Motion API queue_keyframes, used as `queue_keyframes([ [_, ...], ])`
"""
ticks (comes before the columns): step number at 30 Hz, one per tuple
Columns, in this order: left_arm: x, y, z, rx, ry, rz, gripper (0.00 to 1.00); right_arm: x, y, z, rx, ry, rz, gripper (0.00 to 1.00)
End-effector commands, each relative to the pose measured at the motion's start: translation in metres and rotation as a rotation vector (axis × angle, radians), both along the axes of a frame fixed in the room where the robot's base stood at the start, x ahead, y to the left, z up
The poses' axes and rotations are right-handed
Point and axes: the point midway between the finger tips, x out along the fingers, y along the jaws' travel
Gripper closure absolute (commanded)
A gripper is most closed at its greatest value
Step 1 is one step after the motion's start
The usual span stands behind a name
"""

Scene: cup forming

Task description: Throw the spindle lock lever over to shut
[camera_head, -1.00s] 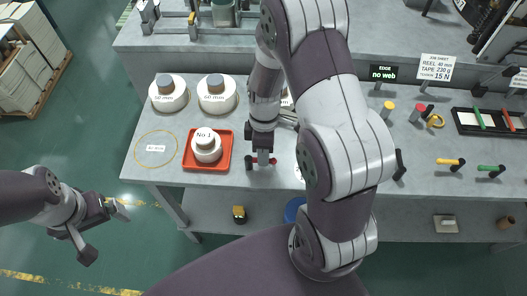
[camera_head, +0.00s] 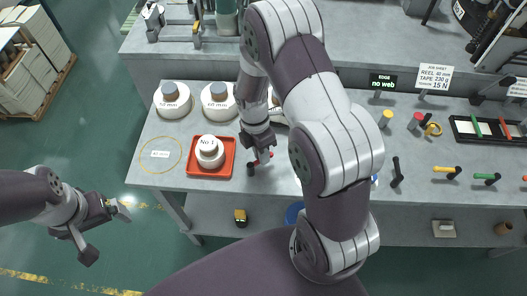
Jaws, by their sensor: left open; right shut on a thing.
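The small spindle lock lever is mostly hidden under my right gripper (camera_head: 264,156). A bit of red shows at the jaw tips, and a small dark piece stands just in front on the grey worktable. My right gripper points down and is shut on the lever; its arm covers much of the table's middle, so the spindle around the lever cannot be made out. My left gripper (camera_head: 105,233) is open and empty, out over the green floor left of the table.
A red tray (camera_head: 190,171) holds a white reel (camera_head: 209,153) marked No 1. Two white reels (camera_head: 172,99) (camera_head: 218,102) stand behind it. An EDGE sign (camera_head: 383,81) reads "no web". Several colored-handled levers stand at the right, including a yellow one (camera_head: 444,169).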

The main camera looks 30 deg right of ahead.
Motion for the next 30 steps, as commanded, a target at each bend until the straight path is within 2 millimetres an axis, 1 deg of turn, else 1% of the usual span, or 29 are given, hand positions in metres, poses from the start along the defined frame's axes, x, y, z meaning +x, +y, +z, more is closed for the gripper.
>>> queue_keyframes([
  [1,0.0,0.0,0.007,0.0,0.0,0.0,0.0,0.003,0.001,0.004,0.0,-0.002,0.042,1.0],
  [18,0.0,0.0,0.047,0.0,0.0,0.0,0.0,0.02,0.012,0.005,0.0,-0.002,0.573,1.0],
  [24,0.0,0.0,0.059,0.0,0.0,0.0,0.0,0.024,0.017,0.004,0.0,-0.003,0.723,1.0],
  [30,0.0,0.0,0.067,0.0,0.0,0.0,0.0,0.027,0.02,0.004,0.0,-0.004,0.832,1.0],
])
